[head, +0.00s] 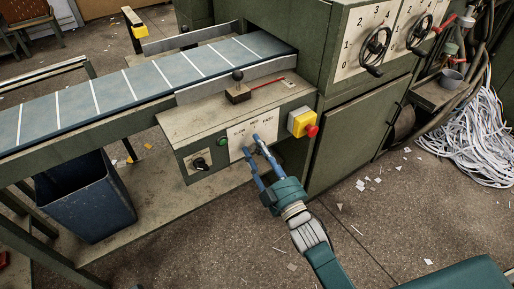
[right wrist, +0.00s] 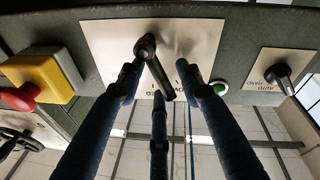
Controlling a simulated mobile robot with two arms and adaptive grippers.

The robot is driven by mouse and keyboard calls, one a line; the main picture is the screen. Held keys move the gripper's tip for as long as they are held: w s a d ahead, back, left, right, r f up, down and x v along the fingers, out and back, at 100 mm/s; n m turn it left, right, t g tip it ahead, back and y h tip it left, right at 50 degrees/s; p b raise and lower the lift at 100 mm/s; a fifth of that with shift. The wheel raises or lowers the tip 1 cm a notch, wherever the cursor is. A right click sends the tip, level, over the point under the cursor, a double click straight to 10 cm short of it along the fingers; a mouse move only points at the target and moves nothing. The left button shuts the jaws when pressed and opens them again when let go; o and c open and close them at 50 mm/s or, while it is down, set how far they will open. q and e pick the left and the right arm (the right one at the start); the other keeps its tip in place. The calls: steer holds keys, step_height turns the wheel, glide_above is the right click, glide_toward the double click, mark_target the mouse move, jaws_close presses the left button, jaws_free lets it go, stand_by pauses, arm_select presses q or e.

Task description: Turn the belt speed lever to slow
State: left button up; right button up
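The belt speed lever (right wrist: 158,68) is a black handle on a pale plate (right wrist: 100,35). In the right wrist view, which is upside down, it slants from its pivot down and right toward the plate's lettering. In the head view the plate (head: 240,151) reads SLOW, MID and FAST from left to right; fingers mostly hide the lever there. My right gripper (head: 254,147) is at the plate. Its blue fingers (right wrist: 165,90) are spread, one on each side of the lever and a third below its end. I see no firm grip on it. My left gripper is out of view.
A green button (head: 222,142) and a black knob (head: 200,163) are left of the plate. A yellow box with a red stop button (head: 311,131) is close on the right. The striped belt (head: 130,87) runs behind. A blue bin (head: 85,205) stands below left.

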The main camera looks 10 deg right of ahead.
steer(key=v, duration=1.1)
steer(key=shift+s, duration=0.25)
steer(key=shift+f, duration=0.1)
